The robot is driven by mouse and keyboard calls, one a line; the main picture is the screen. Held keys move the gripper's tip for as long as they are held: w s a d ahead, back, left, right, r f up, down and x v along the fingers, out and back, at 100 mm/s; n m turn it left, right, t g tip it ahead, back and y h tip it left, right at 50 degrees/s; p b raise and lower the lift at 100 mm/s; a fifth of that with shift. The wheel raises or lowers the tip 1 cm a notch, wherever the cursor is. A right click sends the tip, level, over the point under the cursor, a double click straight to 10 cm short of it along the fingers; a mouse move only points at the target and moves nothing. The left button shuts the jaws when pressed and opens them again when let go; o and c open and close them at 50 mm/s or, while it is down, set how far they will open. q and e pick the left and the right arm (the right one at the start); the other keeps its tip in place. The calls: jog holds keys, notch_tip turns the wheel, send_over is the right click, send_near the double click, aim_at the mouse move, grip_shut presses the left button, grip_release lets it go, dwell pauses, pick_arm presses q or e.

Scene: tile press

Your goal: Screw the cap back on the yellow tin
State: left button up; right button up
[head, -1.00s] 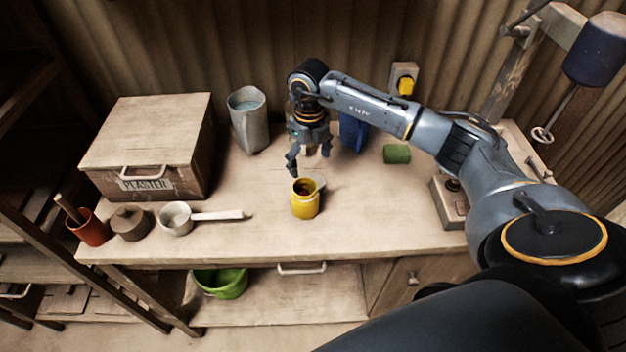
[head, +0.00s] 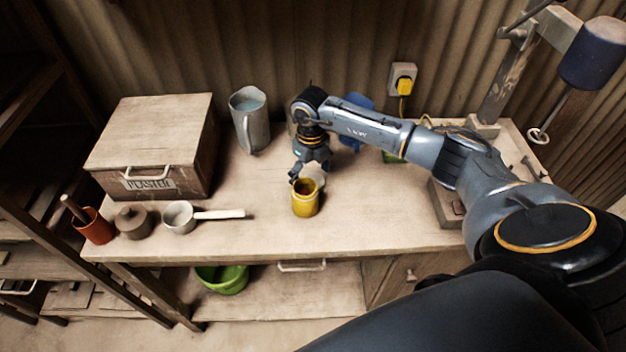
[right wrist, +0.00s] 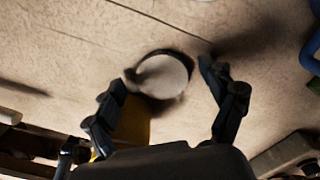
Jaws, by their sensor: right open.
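The yellow tin (head: 305,202) stands upright near the middle of the workbench, its mouth open and dark inside. A pale round disc, seemingly the cap (head: 316,172), shows just behind the tin. In the right wrist view the cap (right wrist: 166,76) lies between my fingertips, with part of the yellow tin (right wrist: 134,120) beside it. I cannot tell whether cap and tin touch. My right gripper (head: 309,173) is low behind the tin, its open fingers (right wrist: 168,74) on either side of the cap, not closed on it. My left gripper is not in view.
A plaster box (head: 150,145), grey jug (head: 249,122), white-handled pan (head: 180,218), brown pot (head: 134,222) and orange cup (head: 96,228) stand to the left. A blue object (head: 357,108) and a green block (head: 391,157) are partly behind my right arm. The bench front is clear.

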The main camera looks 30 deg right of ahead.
jog(key=c, duration=0.8)
jog(key=shift+r, duration=0.1)
pick_arm(q)
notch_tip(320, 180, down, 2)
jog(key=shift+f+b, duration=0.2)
jog(key=shift+b, duration=1)
pick_arm(e)
notch_tip(320, 180, up, 10)
jog(key=shift+f, duration=0.1)
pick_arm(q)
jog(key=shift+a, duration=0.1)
